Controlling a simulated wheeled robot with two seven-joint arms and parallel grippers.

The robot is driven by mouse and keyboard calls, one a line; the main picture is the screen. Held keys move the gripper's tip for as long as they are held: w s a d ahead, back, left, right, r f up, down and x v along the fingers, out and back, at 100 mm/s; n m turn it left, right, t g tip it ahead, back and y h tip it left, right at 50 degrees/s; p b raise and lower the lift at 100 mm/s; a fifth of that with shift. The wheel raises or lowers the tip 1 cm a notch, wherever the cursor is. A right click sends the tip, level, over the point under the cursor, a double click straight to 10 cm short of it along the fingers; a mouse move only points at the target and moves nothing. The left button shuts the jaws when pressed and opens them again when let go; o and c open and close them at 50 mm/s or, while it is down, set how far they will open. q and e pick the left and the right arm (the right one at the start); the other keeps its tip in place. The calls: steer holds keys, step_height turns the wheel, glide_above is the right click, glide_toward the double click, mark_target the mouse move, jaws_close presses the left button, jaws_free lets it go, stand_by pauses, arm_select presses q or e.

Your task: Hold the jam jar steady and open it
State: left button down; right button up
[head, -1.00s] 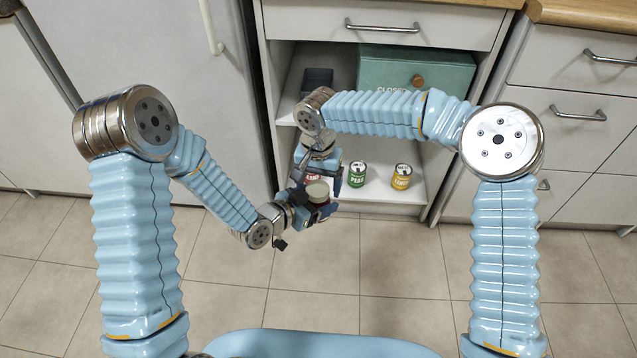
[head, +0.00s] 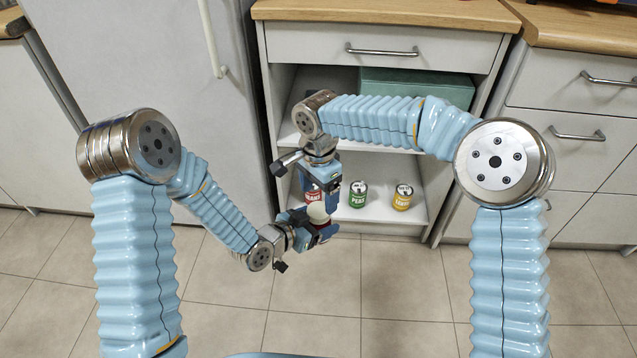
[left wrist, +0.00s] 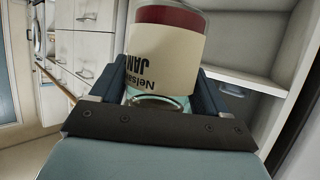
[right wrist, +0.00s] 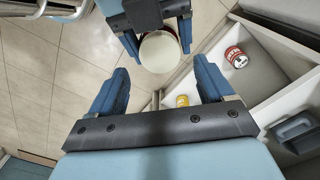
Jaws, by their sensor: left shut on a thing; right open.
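The jam jar (head: 324,222) has a cream label and dark red contents. In the left wrist view the jar (left wrist: 165,55) sits between the fingers, its lettering upside down. My left gripper (head: 318,234) is shut around the jar body; it also shows in the left wrist view (left wrist: 162,88). A round cream lid (right wrist: 160,52) tops the jar in the right wrist view. My right gripper (right wrist: 163,84) is open, its fingers either side of the line to the lid and apart from it. In the head view my right gripper (head: 322,192) is just above the jar.
An open cabinet (head: 432,190) stands behind. Its low shelf holds a red can (head: 312,190), a green peas can (head: 357,194) and a yellow can (head: 402,197). A green box (head: 415,88) and a dark grey container (right wrist: 300,132) are on the upper shelf. The floor in front is clear.

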mark_target(319, 210)
steer(key=shift+f, duration=2.3)
steer(key=c, duration=1.1)
steer(key=n, duration=0.6)
steer(key=shift+n, duration=0.4)
steer(key=o, duration=1.2)
steer(key=shift+c, duration=0.2)
